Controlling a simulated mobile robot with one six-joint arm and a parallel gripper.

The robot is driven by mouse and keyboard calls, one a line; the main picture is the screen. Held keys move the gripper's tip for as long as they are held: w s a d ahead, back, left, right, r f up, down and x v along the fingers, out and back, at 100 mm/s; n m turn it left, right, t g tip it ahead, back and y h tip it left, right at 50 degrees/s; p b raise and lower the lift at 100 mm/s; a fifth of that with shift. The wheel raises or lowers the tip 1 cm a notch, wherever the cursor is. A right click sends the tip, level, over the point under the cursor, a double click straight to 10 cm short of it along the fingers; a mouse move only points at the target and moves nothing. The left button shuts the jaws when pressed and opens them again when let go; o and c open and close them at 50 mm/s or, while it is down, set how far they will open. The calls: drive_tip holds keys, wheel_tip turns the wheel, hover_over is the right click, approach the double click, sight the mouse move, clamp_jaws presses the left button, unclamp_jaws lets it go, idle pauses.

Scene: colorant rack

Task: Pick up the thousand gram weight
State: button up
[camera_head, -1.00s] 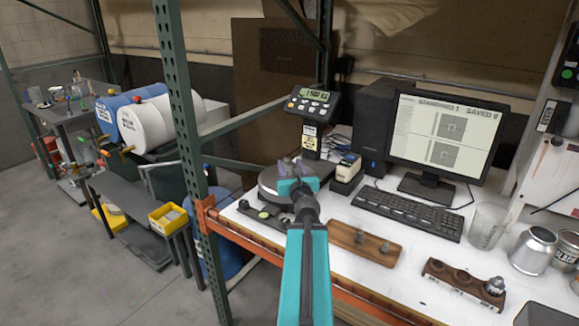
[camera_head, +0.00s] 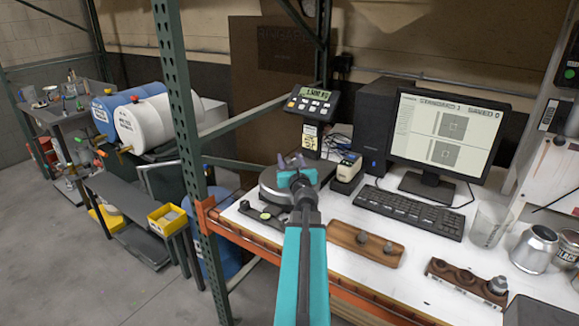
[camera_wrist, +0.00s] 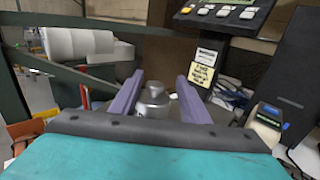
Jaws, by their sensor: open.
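My gripper (camera_head: 291,161) is over the round scale pan (camera_head: 268,184) in the head view, with its purple fingers apart. In the wrist view, a silver knobbed weight (camera_wrist: 153,100) shows between the open fingers of the gripper (camera_wrist: 157,88), a little beyond them, and the fingers do not grip it. Its marking is too small to read. My gripper hides this weight in the head view. The scale's display (camera_head: 312,101) stands on a post behind the pan and seems to read about 1.5 kg.
A wooden block (camera_head: 345,236) with two small weights lies right of my arm. A darker block (camera_head: 450,275) holds another weight (camera_head: 497,285). A small label printer (camera_head: 346,171) stands right of the scale, near the keyboard (camera_head: 408,211) and monitor (camera_head: 445,135). A green rack post (camera_head: 180,110) rises left.

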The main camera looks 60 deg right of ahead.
drive_tip(key=shift+w+a, duration=0.2)
drive_tip(key=shift+w, duration=0.1)
drive_tip(key=shift+c, duration=0.4)
clamp_jaws()
drive_tip(key=shift+r, duration=0.1)
idle(0.8)
